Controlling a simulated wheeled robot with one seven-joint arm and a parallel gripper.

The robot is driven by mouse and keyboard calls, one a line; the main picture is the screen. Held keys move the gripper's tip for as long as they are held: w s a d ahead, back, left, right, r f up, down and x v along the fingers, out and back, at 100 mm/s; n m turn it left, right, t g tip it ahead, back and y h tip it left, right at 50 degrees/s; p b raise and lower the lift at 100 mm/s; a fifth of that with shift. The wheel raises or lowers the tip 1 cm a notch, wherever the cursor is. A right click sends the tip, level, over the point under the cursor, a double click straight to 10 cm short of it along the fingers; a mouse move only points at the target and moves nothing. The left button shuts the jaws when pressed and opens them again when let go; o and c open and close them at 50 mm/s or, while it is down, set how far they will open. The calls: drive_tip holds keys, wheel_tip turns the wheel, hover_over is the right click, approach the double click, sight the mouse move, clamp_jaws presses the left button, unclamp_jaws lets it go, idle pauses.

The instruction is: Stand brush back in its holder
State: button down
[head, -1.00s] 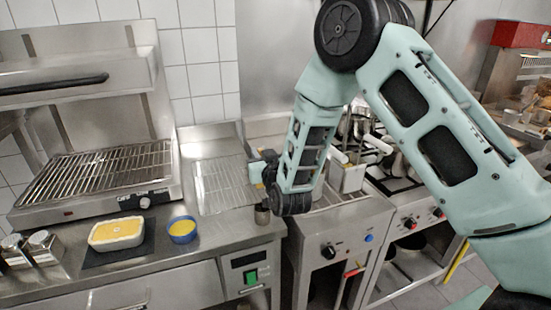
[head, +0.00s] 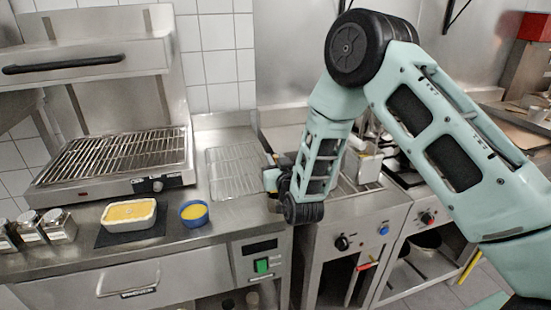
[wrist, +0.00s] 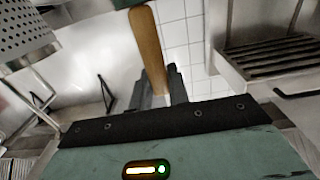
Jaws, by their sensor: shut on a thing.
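The brush shows in the wrist view as a wooden handle (wrist: 146,45), standing up and slightly tilted between the dark fingers. My gripper (wrist: 157,88) is shut on it. The brush's lower end is hidden behind the gripper body. In the head view my gripper (head: 272,180) is over the front right corner of the steel counter, partly covered by my arm, and the brush cannot be made out there. I cannot clearly make out the holder; a small dark cup seen earlier below the gripper is now mostly or wholly hidden.
A grill (head: 115,160) stands on the counter at left. A white dish of yellow food (head: 128,213), a blue bowl (head: 193,212) and shakers (head: 58,225) stand in front of it. A wire rack (head: 233,172) lies left of my gripper. A fryer (head: 368,165) with baskets is at right.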

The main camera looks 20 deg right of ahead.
drive_tip(key=shift+f+b, duration=1.7)
drive_tip(key=shift+f, duration=0.35)
drive_tip(key=c, duration=1.3)
unclamp_jaws()
drive_tip(key=shift+o, duration=0.2)
drive_tip(key=shift+s, duration=0.1)
drive_tip(key=s+p, duration=0.1)
drive_tip(key=s, duration=1.6)
drive_tip(key=shift+p, duration=0.4)
